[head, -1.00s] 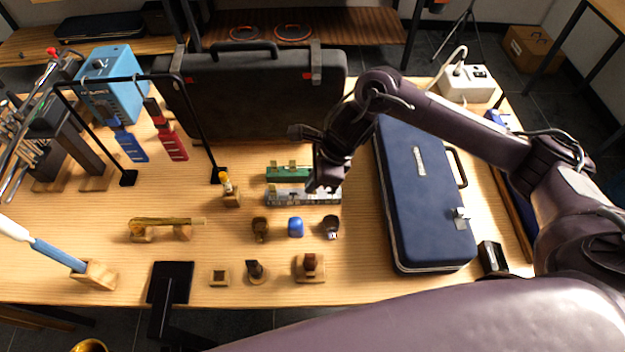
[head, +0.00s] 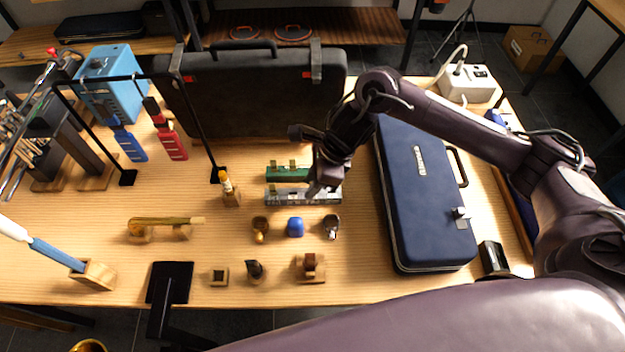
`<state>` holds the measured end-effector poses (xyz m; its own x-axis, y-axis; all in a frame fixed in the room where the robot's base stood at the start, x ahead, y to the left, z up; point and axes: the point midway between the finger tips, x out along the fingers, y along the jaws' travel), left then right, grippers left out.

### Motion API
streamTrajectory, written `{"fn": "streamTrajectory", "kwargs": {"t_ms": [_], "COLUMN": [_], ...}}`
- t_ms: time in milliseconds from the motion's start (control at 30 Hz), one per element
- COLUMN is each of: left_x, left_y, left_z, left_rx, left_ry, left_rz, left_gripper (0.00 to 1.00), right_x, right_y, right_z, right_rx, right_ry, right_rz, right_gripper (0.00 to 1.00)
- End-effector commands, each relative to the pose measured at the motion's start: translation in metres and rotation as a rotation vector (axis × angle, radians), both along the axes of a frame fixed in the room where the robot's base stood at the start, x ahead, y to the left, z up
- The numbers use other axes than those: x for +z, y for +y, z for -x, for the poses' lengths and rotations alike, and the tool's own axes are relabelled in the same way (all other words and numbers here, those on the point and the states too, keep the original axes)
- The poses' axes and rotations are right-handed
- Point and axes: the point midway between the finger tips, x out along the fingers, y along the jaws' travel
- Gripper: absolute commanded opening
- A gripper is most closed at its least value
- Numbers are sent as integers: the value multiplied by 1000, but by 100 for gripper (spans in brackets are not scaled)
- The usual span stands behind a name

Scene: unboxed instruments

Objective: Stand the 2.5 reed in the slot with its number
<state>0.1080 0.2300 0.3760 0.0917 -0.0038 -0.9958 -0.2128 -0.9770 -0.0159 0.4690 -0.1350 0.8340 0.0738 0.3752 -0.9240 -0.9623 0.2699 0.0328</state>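Two low slotted racks lie near the middle of the table in the head view, a green one (head: 283,174) behind and a grey one (head: 290,197) in front. Small tan pieces that look like reeds stand in the green rack. Slot numbers are too small to read, and I cannot pick out the 2.5 reed. My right gripper (head: 318,188) points down over the right end of the grey rack, touching or just above it. Its fingertips are dark and small, so I cannot tell whether they hold a reed. My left gripper is not in view.
A closed blue case (head: 425,200) lies right of the racks, and a black case (head: 255,95) stands behind. Small caps, including a blue one (head: 295,227), stand in front. A small wooden stand (head: 230,190) is left of the racks.

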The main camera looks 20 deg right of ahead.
Motion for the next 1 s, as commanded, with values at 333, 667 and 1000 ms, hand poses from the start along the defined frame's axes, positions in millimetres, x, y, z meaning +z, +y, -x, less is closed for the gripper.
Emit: {"fn": "streamTrajectory", "kwargs": {"t_ms": [333, 667, 1000], "left_x": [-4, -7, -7], "left_y": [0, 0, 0], "left_z": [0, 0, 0], "left_rx": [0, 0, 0], "left_ry": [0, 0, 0], "left_rz": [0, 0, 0], "left_gripper": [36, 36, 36], "right_x": [20, 67, 72], "right_y": [-8, -27, -29], "right_z": [0, 4, 6], "right_rx": [0, -1, 0], "right_ry": [-6, -4, 0], "right_rz": [0, 1, 0], "right_gripper": [27, 27, 27]}}
